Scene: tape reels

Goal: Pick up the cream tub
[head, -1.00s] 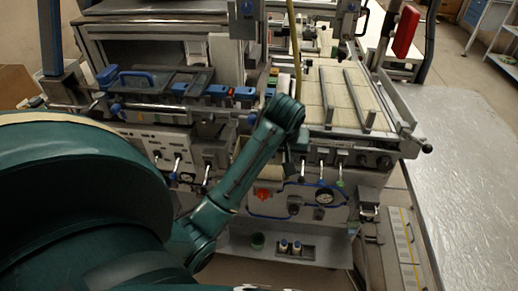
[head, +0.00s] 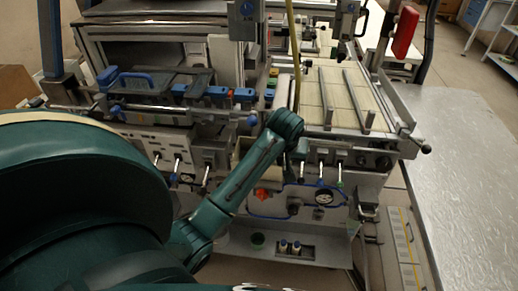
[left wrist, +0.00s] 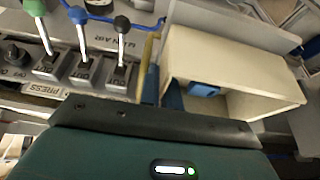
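A cream tub (left wrist: 225,55) with an open side shows large in the left wrist view, right of centre, with a small blue part inside it. In the head view, a cream patch (head: 240,150) that seems to be the tub is mostly hidden behind my left arm. My left gripper (head: 298,152) hangs small and dark at the end of the arm, in front of the machine's front panel. Its fingers cannot be made out in either view, and nothing held can be seen. My right gripper is not in view.
Levers with blue, black and green knobs (left wrist: 78,15) stand left of the tub in the left wrist view. The machine's slatted bed (head: 335,90) lies behind the gripper. A gauge (head: 323,197) and a red knob (head: 262,194) are below.

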